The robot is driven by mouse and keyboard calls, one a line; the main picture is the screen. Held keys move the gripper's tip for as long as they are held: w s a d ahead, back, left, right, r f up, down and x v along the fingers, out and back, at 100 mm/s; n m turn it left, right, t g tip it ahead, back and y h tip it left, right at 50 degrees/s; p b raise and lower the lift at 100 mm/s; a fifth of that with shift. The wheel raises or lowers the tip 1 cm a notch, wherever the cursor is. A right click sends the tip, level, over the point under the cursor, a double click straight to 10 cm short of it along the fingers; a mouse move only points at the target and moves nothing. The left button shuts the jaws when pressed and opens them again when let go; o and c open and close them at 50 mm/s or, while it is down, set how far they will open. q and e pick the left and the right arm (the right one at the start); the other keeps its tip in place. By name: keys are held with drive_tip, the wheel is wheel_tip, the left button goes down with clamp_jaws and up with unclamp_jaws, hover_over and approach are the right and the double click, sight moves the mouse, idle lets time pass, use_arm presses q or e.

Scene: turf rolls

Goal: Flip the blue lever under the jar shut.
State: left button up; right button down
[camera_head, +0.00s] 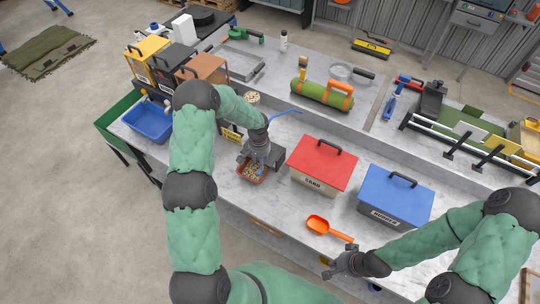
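A round opening filled with pale grains (252,98), perhaps the jar's top, shows just behind my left forearm. The rest of it is hidden by that arm. I cannot make out the blue lever for certain; a small blue piece (262,171) shows below my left gripper (259,163). This gripper points down over a reddish-brown tray (242,178) holding pale pebbles. Its fingers are too hidden to tell open from shut. My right gripper (332,268) is open and empty by the table's front edge, apart from the orange scoop (318,225).
A red-lidded box (322,165) and a blue-lidded box (395,198) stand right of the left gripper. A blue bin (147,122) is at left. A thin blue curved piece (285,114) and a strapped green roll (320,95) lie behind.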

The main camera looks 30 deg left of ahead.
use_arm(q)
drive_tip(key=f, duration=0.3)
drive_tip(key=f+p, duration=0.1)
drive_tip(key=f, duration=0.2)
drive_tip(key=w+f+p, duration=0.1)
drive_tip(key=f, duration=0.2)
drive_tip(key=shift+a+f, duration=0.15)
drive_tip(key=shift+a, duration=0.2)
clamp_jaws()
